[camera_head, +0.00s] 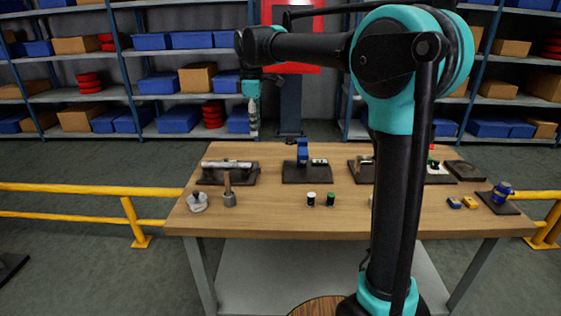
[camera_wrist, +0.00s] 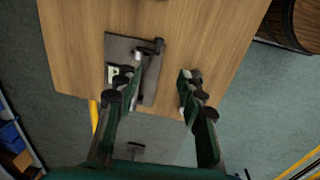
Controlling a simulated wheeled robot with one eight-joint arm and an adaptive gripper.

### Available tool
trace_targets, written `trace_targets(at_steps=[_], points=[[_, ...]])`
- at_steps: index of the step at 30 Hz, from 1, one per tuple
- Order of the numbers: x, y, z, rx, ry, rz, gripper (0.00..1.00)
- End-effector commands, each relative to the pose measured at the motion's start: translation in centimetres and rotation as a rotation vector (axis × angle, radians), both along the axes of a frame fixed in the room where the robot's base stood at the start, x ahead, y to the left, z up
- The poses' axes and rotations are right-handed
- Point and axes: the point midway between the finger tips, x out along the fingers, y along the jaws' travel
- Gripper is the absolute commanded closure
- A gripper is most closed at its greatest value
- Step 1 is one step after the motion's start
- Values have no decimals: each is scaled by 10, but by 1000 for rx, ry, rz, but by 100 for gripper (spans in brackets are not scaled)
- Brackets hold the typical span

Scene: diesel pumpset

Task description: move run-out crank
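A long pale shaft assembly (camera_head: 228,164) lies on a dark plate (camera_head: 205,181) at the back left of the table. In the wrist view, a dark plate (camera_wrist: 118,50) carries a dark crank-like arm (camera_wrist: 153,48) at its upper right; I take this to be the run-out crank. The crank is too small to make out in the head view. My gripper (camera_head: 253,130) hangs above the table's back left part, pointing down. In the wrist view my gripper (camera_wrist: 160,98) has its fingers wide apart, with nothing visible between them. The left finger hides part of the plate.
The wooden table (camera_head: 265,220) bears a blue device (camera_head: 302,153), small white and green cylinders (camera_head: 330,199), a wooden-handled tool (camera_head: 228,190) and a blue part (camera_head: 502,191) at the right. Yellow rails (camera_head: 80,190) flank it. Its front middle is clear.

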Motion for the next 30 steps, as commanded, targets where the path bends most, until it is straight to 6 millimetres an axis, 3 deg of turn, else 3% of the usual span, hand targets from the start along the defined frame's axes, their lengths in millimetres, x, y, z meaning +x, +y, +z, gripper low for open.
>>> trace_targets(at_steps=[4,8,24,30], points=[[2,6,-3,-5,4,26,61],[3,5,-20,-4,3,24,61],[14,4,-125,-4,3,21,61],[17,4,-155,-4,3,20,61]])
